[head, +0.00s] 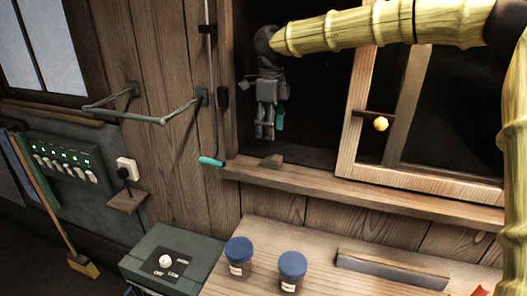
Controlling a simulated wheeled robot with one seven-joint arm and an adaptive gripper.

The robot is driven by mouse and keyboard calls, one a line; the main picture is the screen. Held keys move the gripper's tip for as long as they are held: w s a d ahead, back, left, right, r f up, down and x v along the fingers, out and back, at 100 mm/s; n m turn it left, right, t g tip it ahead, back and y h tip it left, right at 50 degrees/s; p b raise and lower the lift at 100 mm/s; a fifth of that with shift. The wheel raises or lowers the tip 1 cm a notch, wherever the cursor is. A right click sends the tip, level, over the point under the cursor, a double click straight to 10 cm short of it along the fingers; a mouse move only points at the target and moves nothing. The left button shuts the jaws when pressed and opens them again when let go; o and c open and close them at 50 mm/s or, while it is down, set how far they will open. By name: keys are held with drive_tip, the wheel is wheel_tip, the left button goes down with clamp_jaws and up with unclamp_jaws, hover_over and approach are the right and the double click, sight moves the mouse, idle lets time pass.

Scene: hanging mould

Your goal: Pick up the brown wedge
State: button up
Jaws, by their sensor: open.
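The brown wedge (272,160) is a small dark wooden piece lying on the window sill (345,186), near the sill's left end. My gripper (265,136) hangs from the end of my yellow arm and points down in front of the dark window opening. Its fingertips appear a little above the wedge, with a small gap in the picture. It is open and holds nothing that I can see. I cannot tell from this one view how far in depth the fingertips are from the wedge.
A wooden sash with a yellow knob (381,124) stands right of the opening. A thin rod with a teal end (211,161) is left of the wedge. Below are a bench (325,283), two blue-lidded jars (292,272), a green box (172,254) and a dark bar (390,269).

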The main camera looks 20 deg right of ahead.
sight(273, 157)
drive_tip(key=s+f, duration=0.1)
drive_tip(key=s+d+f+p, duration=0.1)
drive_tip(key=s, duration=0.1)
drive_tip(key=shift+s+f, duration=0.15)
drive_tip(key=shift+s, duration=0.1)
drive_tip(key=shift+f, duration=0.25)
drive_tip(key=w+f+p, duration=0.1)
drive_tip(key=w+f, duration=0.2)
drive_tip(key=shift+a+f+p, duration=0.25)
drive_tip(key=shift+a+p, duration=0.1)
drive_tip(key=shift+p, duration=0.05)
drive_tip(key=shift+s+d+f+p, duration=0.25)
drive_tip(key=shift+s+f+p, duration=0.45)
drive_tip(key=shift+s+f, duration=0.25)
drive_tip(key=shift+a+f, duration=0.1)
drive_tip(key=shift+f, duration=0.25)
drive_tip(key=shift+w+f, duration=0.5)
drive_tip(key=shift+w, duration=0.1)
drive_tip(key=shift+s+r, duration=0.15)
drive_tip(key=shift+s, duration=0.05)
drive_tip(key=shift+c, duration=1.2)
drive_tip(key=shift+s+r, duration=0.1)
drive_tip(key=shift+s, duration=0.05)
drive_tip(key=c, duration=0.7)
